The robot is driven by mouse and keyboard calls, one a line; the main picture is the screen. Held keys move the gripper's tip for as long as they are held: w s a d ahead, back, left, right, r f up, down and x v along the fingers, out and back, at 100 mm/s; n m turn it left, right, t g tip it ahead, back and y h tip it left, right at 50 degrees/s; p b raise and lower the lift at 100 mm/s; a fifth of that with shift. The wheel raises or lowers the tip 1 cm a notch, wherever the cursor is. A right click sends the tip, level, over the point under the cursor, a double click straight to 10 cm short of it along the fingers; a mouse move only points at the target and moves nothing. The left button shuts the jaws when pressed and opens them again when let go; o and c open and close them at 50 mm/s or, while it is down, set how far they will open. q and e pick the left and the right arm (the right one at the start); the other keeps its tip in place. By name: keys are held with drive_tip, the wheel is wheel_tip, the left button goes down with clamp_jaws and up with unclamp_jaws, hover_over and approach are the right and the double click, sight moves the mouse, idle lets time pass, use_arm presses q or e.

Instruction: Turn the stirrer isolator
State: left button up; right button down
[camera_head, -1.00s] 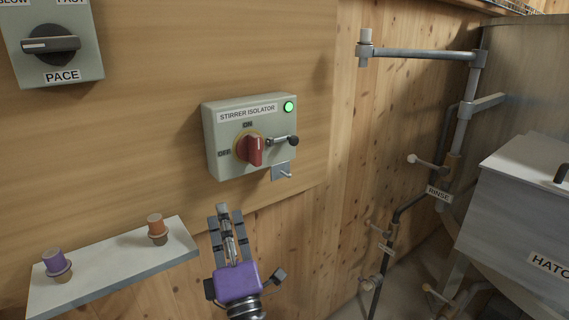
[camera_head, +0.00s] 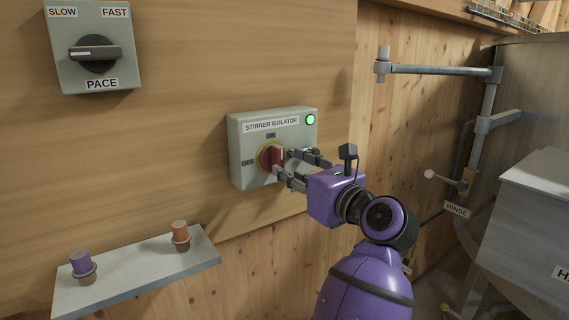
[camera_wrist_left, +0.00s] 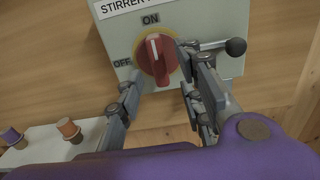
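The stirrer isolator box (camera_head: 240,165) is grey-green, on the wood wall, with a lit green lamp (camera_head: 310,119). Its red knob (camera_head: 272,158) sits on a yellow ring; in the left wrist view the knob (camera_wrist_left: 157,66) has its white mark up toward ON, with OFF to the left. My left gripper (camera_head: 285,164) is at the box, open, its fingers to either side of the knob's lower part. I cannot tell whether they touch it. A black-ended lever (camera_wrist_left: 235,47) lies right of the knob, mostly hidden by my gripper in the head view. My right gripper is out of view.
A shelf (camera_head: 135,280) below left bears a purple plug (camera_head: 81,262) and an orange plug (camera_head: 180,231). A PACE switch (camera_head: 96,53) is at upper left. Pipes, a RINSE valve (camera_head: 440,176) and a metal tank (camera_head: 540,200) stand at right.

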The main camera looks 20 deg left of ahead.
sight(282, 165)
use_arm(q)
drive_tip(key=x, duration=0.2)
drive_tip(key=shift+w+a+r, duration=0.15)
drive_tip(key=shift+a, duration=0.1)
drive_tip(key=shift+w+a+p, duration=0.25)
drive_tip(key=shift+a+p, duration=0.05)
drive_tip(key=shift+w+a, duration=0.15)
drive_tip(key=c, duration=0.8)
clamp_jaws()
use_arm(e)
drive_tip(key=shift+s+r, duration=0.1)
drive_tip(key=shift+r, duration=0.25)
